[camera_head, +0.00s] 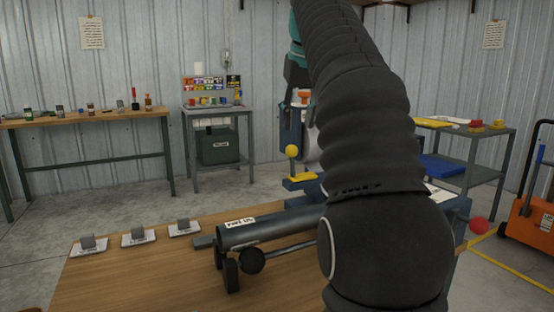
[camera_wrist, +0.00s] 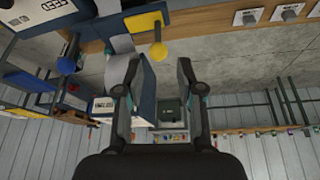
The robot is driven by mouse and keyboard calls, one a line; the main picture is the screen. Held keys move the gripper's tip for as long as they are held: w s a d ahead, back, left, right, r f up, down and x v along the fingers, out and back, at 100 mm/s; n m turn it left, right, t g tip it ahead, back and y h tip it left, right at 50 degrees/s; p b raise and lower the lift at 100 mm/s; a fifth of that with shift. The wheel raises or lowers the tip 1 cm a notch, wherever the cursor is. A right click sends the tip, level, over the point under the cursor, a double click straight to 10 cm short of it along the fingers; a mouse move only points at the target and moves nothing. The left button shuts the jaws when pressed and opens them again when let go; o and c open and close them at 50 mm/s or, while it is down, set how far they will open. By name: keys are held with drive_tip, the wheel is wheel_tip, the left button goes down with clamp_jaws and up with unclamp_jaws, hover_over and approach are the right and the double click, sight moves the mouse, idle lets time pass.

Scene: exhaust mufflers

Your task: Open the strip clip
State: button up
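I cannot tell for sure which part is the strip clip. A red knob (camera_head: 479,225) is at the right. My gripper (camera_wrist: 156,75) is open and empty, its two dark fingers apart. My arm hides part of the fixture.
Three small grey blocks on white labelled plates (camera_head: 137,237) sit at the table's left. A workbench (camera_head: 90,122) and metal carts (camera_head: 217,114) stand along the back wall. An orange machine (camera_head: 533,220) is at the right. The table's front left is clear.

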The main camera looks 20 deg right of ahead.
sight(293, 157)
drive_tip(key=x, duration=1.3)
drive_tip(key=shift+w+d+f, duration=0.1)
drive_tip(key=shift+w+d, duration=0.2)
drive_tip(key=shift+w, duration=0.2)
